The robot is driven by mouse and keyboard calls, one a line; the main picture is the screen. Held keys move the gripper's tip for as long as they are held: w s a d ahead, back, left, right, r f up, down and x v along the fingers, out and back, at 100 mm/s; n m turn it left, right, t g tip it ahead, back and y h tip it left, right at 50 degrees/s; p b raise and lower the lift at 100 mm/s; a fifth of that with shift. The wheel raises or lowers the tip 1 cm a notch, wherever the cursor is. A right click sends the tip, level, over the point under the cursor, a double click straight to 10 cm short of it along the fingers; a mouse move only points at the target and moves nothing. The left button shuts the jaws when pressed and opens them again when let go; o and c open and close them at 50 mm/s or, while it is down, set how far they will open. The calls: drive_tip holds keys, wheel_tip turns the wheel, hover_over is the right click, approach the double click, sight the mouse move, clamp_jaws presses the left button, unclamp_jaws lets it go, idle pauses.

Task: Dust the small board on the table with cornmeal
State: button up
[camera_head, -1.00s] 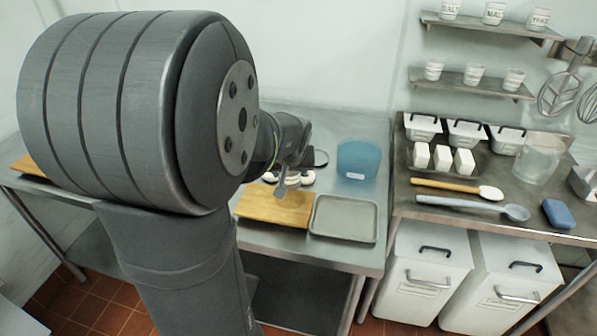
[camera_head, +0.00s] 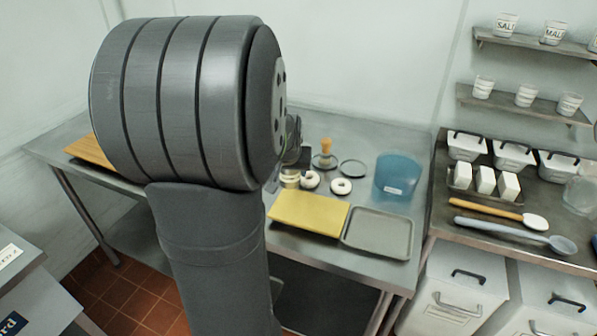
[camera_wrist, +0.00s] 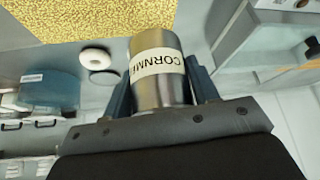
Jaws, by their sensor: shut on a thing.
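The small board (camera_head: 308,212) lies on the steel table in front of my arm. Its top is evenly yellow in the head view and looks covered in yellow grains in the wrist view (camera_wrist: 75,22). My gripper (camera_wrist: 162,88) is shut on a metal shaker (camera_wrist: 158,90) with a white label reading "CORNME...", the rest hidden. The shaker also shows in the head view (camera_head: 290,179), partly behind my arm, near the board's back left corner. I cannot tell the exact gap between shaker and table.
Two white rings (camera_head: 340,187), a wooden-handled tool (camera_head: 326,153) and a dark ring (camera_head: 353,168) are behind the board. A grey tray (camera_head: 378,233) sits right beside it, with a blue tub (camera_head: 396,176) behind. Another wooden board (camera_head: 90,150) lies far left.

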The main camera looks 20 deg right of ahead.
drive_tip(key=shift+r, duration=0.15)
drive_tip(key=shift+r, duration=5.4)
